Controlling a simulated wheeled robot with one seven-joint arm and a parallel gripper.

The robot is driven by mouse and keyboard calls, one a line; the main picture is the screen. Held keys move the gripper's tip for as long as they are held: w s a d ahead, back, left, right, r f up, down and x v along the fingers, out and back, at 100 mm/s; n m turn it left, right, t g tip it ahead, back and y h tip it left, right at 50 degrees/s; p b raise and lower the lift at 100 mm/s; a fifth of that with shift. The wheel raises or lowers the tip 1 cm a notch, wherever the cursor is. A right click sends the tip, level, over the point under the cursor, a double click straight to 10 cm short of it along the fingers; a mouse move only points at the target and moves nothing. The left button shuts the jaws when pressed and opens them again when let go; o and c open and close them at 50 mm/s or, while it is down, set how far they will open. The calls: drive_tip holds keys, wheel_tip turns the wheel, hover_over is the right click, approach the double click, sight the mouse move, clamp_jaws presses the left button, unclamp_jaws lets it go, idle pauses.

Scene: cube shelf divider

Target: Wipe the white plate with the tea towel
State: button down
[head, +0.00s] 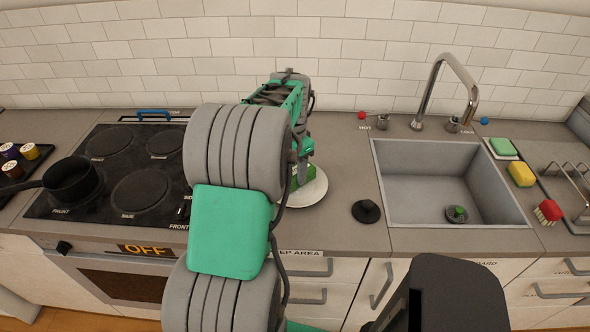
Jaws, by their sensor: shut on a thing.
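The white plate (313,190) lies on the counter left of the sink. Its left part is hidden behind my arm, and its right rim shows bare. My gripper (301,166) is over the plate, pointing down, and largely hidden by my arm. It is shut on a small green thing (296,182), which seems to be the tea towel. Only a bit of it shows, low at the plate. I cannot tell for sure whether it touches the plate.
The sink (440,184) with its tap (445,85) is to the right, and a black stopper-like object (366,211) stands between plate and sink. The stove (112,172) with a black pan (69,181) is left. Sponges (521,174) and a red brush (547,211) lie at the far right.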

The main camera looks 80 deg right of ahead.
drive_tip(key=shift+s+a, duration=0.1)
drive_tip(key=shift+s+a, duration=0.3)
drive_tip(key=shift+s, duration=0.05)
wheel_tip(320, 180, up, 8)
drive_tip(key=p, duration=0.5)
